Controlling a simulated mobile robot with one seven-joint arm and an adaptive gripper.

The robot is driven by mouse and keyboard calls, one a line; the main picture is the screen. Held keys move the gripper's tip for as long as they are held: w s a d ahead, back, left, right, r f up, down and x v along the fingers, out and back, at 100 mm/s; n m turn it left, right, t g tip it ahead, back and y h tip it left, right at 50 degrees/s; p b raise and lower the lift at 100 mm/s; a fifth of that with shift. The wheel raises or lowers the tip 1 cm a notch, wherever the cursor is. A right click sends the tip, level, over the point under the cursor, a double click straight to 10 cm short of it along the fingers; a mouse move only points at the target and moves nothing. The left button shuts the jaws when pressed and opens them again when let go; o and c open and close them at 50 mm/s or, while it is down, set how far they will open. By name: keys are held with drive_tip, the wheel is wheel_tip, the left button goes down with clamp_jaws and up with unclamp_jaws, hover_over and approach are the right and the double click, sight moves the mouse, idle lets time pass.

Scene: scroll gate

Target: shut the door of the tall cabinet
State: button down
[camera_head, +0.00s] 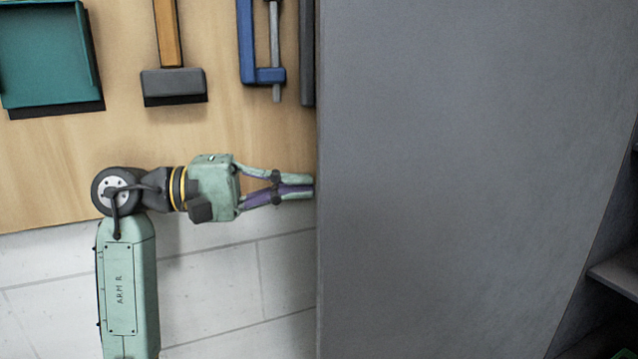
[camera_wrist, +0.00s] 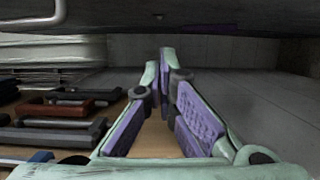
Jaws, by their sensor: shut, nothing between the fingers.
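The grey door (camera_head: 460,150) of the tall cabinet stands open and fills the middle and right of the head view. Part of the cabinet's dark inside, with a shelf (camera_head: 615,275), shows past its right edge. My gripper (camera_head: 312,187) is at the door's left edge, pointing right, with its tips at or very near that edge. I cannot tell whether they touch. In the wrist view the gripper (camera_wrist: 161,65) is shut and empty. A dark panel, which looks like the door (camera_wrist: 200,18), spans the top there, with a pale bar handle (camera_wrist: 50,20) at upper left.
A wooden board (camera_head: 60,170) behind my arm carries a teal dustpan (camera_head: 45,55), a hammer-like tool (camera_head: 173,83) and a blue clamp (camera_head: 246,45). A pale block wall (camera_head: 215,285) lies below it.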

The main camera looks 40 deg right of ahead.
sight(369, 193)
drive_tip(key=s+d, duration=0.2)
drive_tip(key=s+d+p, duration=0.1)
drive_tip(key=s+d, duration=0.1)
drive_tip(key=s, duration=0.1)
drive_tip(key=s+d+p, duration=0.1)
drive_tip(key=s+d, duration=0.1)
drive_tip(key=s, duration=0.1)
drive_tip(key=shift+s+d, duration=0.15)
drive_tip(key=shift+d, duration=0.1)
drive_tip(key=shift+s+a, duration=0.1)
